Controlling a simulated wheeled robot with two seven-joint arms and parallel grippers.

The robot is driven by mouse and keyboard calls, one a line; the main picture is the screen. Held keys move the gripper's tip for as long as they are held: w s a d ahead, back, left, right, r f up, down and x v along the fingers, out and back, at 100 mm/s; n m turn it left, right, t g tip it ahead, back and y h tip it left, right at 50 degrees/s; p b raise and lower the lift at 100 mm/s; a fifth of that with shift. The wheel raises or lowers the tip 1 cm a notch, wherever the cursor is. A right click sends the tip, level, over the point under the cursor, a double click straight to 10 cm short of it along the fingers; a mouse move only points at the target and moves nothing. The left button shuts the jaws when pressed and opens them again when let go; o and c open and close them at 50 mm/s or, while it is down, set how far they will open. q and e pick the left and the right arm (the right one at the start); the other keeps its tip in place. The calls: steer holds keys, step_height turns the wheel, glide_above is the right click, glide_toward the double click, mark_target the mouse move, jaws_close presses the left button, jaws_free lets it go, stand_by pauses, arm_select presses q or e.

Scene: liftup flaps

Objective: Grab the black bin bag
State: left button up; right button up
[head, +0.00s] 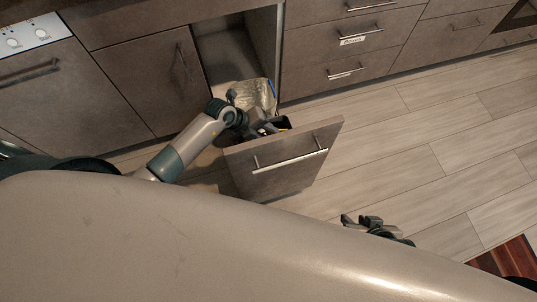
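A dark pull-out drawer (285,168) stands open from the cabinet. Inside it, a black item (284,122) shows in part near the front; it may be the black bin bag, but it is too small and covered to be sure. A pale, crinkled bag (257,95) lies behind it. My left arm reaches over the drawer's left side, and my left gripper (262,128) is down in the drawer beside the black item; its fingers are too hidden to judge. My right gripper (360,220) is low over the floor, right of the drawer, with a gap between its fingers and nothing in it.
Closed cabinet doors (150,85) stand left of the open drawer, with closed drawers (345,45) to the right. A white control panel (30,35) is at the top left. The wood-look floor (430,130) is clear to the right. A reddish striped rug (510,262) lies at the lower right.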

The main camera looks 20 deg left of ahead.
arm_select(q)
jaws_close()
stand_by(1.5)
